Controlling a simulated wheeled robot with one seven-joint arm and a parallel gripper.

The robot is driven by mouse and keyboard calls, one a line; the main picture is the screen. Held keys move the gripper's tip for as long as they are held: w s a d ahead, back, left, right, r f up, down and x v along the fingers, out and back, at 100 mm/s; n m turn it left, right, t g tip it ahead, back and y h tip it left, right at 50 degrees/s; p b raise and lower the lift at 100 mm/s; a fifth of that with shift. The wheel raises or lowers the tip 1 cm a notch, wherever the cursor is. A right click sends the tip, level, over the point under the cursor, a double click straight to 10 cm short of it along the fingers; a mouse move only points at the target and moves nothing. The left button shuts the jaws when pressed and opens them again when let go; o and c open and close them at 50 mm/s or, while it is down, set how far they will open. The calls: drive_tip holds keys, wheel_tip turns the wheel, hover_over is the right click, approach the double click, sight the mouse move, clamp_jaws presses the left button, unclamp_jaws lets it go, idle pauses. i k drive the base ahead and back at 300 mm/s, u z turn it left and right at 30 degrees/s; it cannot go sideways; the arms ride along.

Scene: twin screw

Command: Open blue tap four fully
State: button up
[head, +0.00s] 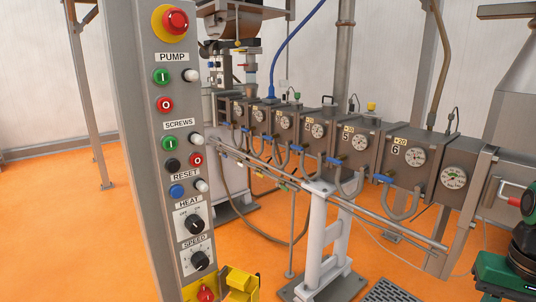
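A row of grey metal barrel blocks runs from the middle to the right in the head view, with dial gauges on their fronts. Small blue tap handles sit low along the row. One blue handle (382,179) is by block 6, another (334,161) is further left, and a smaller one (290,147) is further back.
A tall grey control column (158,150) with buttons and knobs stands close at left. Thin metal rails (400,232) run in front of the blocks. A white support stand (325,235) is below them. Curved hoses hang under the blocks. Some orange floor (75,230) is clear at left.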

sight(299, 149)
drive_tip(key=u, duration=0.1)
drive_tip(key=i, duration=1)
drive_tip(key=z, duration=0.05)
